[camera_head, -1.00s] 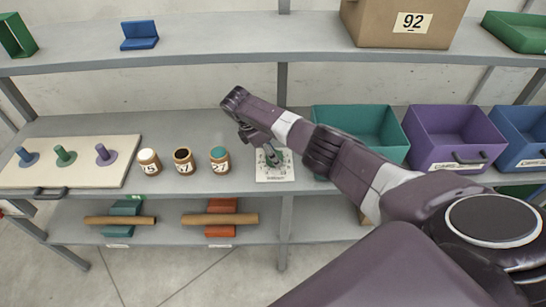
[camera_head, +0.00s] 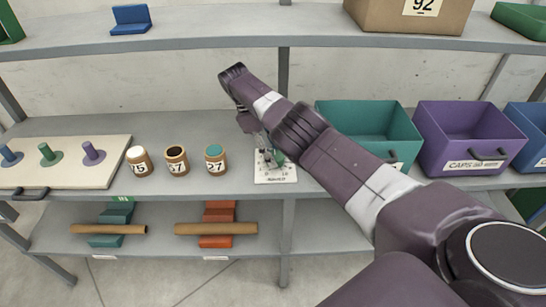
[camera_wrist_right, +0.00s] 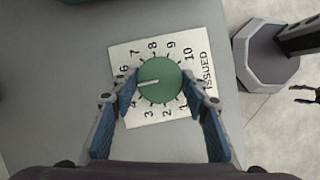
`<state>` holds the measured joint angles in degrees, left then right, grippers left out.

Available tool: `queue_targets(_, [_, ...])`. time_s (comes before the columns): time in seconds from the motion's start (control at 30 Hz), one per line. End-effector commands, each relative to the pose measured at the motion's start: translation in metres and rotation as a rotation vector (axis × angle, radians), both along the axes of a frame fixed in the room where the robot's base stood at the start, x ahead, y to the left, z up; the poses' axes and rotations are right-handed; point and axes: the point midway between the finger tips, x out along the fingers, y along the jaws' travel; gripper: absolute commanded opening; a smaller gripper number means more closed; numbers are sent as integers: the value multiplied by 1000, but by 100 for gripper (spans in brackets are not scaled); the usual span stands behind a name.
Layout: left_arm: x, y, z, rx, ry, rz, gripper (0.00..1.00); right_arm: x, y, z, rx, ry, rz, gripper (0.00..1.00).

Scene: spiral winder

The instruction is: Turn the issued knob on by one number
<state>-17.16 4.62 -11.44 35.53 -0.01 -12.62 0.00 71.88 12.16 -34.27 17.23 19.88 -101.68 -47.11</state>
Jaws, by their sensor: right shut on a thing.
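The issued knob (camera_wrist_right: 160,79) is a round green knob with a white pointer line, on a square white dial plate (camera_wrist_right: 197,117) printed with numbers and "ISSUED". In the right wrist view the pointer points left, toward the side between 6 and 4; the left finger partly covers the marks there. My right gripper (camera_wrist_right: 164,88) is shut on the knob, with a blue-padded finger on each side. In the head view my right gripper (camera_head: 265,148) reaches down over the knob (camera_head: 278,157) and dial plate (camera_head: 275,179) on the middle shelf. My left gripper is not in view.
Three numbered jars (camera_head: 177,161) stand left of the dial, beside a board with pegs (camera_head: 62,167). A teal bin (camera_head: 372,119) and a purple bin (camera_head: 468,130) stand to the right, near my right arm. The upper shelf (camera_head: 200,38) runs above.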

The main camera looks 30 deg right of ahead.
Motion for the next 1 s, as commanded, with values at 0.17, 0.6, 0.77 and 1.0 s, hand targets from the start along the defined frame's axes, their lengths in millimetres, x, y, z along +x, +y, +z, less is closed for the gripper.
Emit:
queue_targets(0.17, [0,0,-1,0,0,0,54,0,0,0,0,0,-6,17])
queue_targets(0.6, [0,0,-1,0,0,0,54,0,0,0,0,0,-5,59])
queue_targets(0.77, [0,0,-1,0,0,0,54,0,0,0,0,0,-5,59])
queue_targets(1.0, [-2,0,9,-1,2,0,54,-1,0,3,0,1,22,59])
